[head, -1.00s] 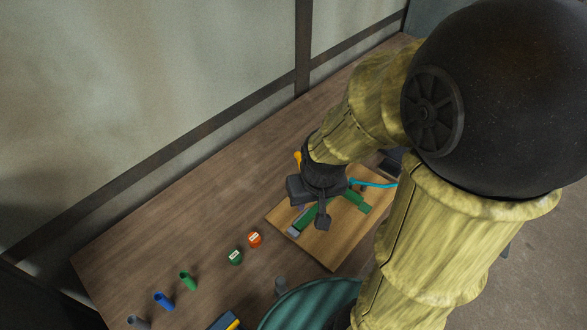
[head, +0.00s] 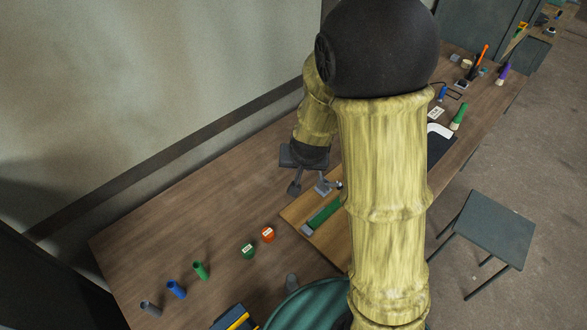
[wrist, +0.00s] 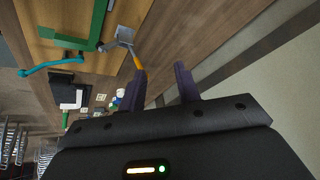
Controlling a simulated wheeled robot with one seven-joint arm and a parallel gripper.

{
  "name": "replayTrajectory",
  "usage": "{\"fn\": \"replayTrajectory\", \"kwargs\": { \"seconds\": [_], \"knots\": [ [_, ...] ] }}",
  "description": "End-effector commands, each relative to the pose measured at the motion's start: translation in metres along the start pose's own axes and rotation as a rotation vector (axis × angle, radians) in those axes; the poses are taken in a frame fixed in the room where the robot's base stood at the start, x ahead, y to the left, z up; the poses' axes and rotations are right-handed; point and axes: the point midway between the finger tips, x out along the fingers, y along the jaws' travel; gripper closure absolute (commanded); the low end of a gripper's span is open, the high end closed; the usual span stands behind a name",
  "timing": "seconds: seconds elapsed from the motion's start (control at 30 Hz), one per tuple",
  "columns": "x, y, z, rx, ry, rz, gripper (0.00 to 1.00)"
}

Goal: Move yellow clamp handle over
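The yellow clamp handle (wrist: 138,62) shows in the wrist view, joined to a small grey metal piece (wrist: 124,36). My gripper (wrist: 160,69) is open and empty. Its left finger in that view overlaps the handle's near end; I cannot tell whether they touch. In the head view my gripper (head: 296,186) hangs over the table just beyond the board's far edge, and the yellow handle is hidden. A green clamp bar (head: 322,217) lies on the wooden board (head: 293,216); it also shows in the wrist view (wrist: 98,22).
A teal handle (wrist: 48,66) sticks out beside the board. Orange (head: 267,234) and green (head: 248,251) round containers and several coloured tubes stand on the table (head: 150,245). The wall (head: 150,90) runs close behind. A stool (head: 488,232) stands at right.

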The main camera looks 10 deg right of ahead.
Motion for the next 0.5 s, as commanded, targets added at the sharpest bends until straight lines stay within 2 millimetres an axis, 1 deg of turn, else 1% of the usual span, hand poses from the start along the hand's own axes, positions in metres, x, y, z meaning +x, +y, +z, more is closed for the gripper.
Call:
{"fn": "replayTrajectory", "kwargs": {
  "seconds": [0.03, 0.2, 0.33, 0.4, 0.5],
  "knots": [
    [0.018, -0.007, -0.009, 0.020, 0.034, 0.022, 0.67],
    [0.069, -0.015, -0.038, 0.092, 0.184, 0.133, 0.67],
    [0.101, -0.016, -0.051, 0.121, 0.308, 0.248, 0.67],
    [0.115, -0.015, -0.054, 0.128, 0.377, 0.320, 0.67],
    [0.131, -0.013, -0.056, 0.129, 0.479, 0.428, 0.67]
  ]
}}
